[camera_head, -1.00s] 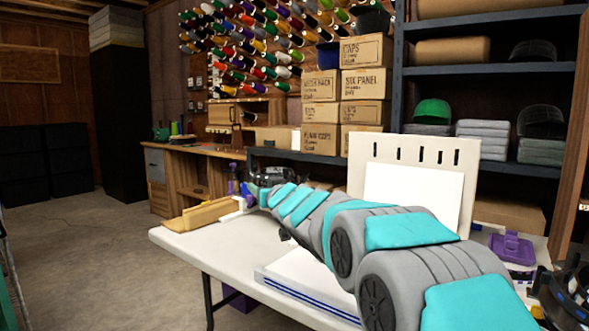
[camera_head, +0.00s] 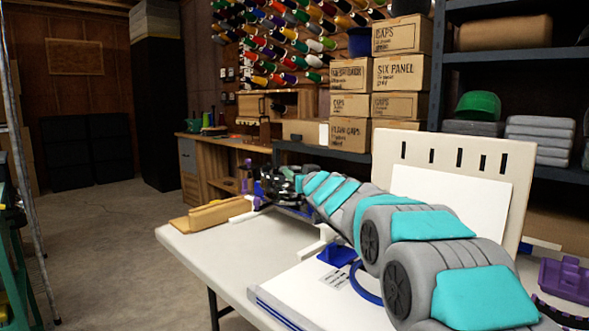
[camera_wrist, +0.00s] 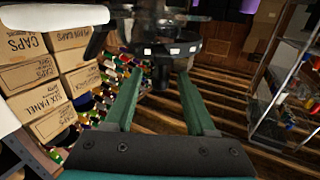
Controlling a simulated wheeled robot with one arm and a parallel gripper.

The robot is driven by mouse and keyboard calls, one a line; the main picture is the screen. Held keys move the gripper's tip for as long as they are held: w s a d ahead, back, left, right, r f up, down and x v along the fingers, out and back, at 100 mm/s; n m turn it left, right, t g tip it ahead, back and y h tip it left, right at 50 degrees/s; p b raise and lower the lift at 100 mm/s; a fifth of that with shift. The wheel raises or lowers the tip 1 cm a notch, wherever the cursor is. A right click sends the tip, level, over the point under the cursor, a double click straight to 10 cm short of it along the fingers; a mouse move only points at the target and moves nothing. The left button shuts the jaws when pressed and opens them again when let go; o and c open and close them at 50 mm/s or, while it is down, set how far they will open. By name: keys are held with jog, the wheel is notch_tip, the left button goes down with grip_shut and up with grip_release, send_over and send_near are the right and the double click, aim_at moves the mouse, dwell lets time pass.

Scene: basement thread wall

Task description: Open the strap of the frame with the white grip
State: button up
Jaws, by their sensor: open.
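In the wrist view a dark round cap frame (camera_wrist: 152,47) with pale marks on its band lies just beyond the two green fingers of my gripper (camera_wrist: 157,80). The fingers are apart, with nothing clearly clamped between them. A blurred whitish piece (camera_wrist: 98,36) shows at the left of that frame; I cannot tell if it is the white grip. The strap cannot be made out. In the head view my arm reaches left over the white table (camera_head: 205,245), and its dark end is small and partly hidden near the far edge.
A blue stand (camera_head: 337,256) and blue ring (camera_head: 366,287) sit beside my arm. A tan wooden piece (camera_head: 212,213) lies at the table's left end. A purple fixture (camera_head: 566,280) stands at right. A white board (camera_head: 450,200) rises behind my arm.

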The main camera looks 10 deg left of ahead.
jog(key=shift+p+x, duration=0.5)
jog(key=shift+x, duration=1.35)
grip_shut()
